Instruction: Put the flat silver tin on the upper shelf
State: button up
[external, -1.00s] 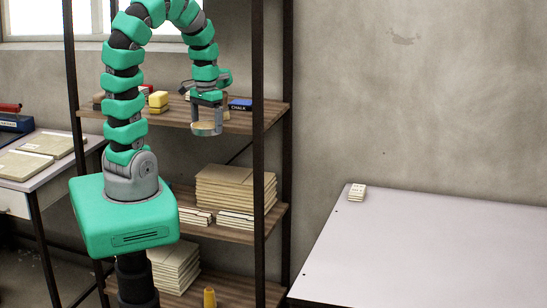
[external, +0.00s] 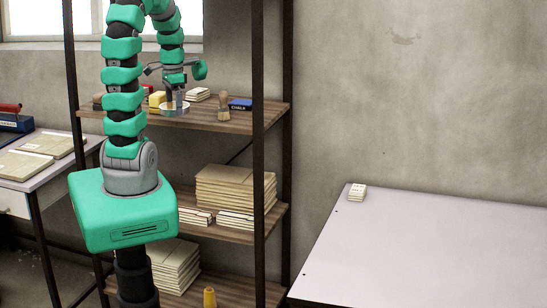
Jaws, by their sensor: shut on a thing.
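The flat silver tin (external: 174,111) is round and low. It is at the upper shelf (external: 233,121), left of the brush, near the shelf's front edge in the picture. Whether its underside touches the board cannot be told. My gripper (external: 175,102) is directly above the tin, pointing down and shut on it. The fingers hide part of the tin's top.
On the upper shelf are a yellow block (external: 157,99), a small white stack (external: 198,95), an upright brush (external: 224,107) and a blue chalk box (external: 240,104). Dark shelf posts (external: 258,200) stand either side. The right table (external: 440,250) is mostly clear.

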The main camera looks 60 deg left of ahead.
jog(key=p, duration=0.3)
send_over(194, 113)
jog(key=shift+d+f, duration=0.2)
jog(key=shift+f, duration=0.45)
jog(key=shift+f+p, duration=0.5)
jog(key=shift+f, duration=1.35)
jog(key=o, duration=0.8)
jog(key=shift+f, duration=0.1)
jog(key=shift+o, duration=0.3)
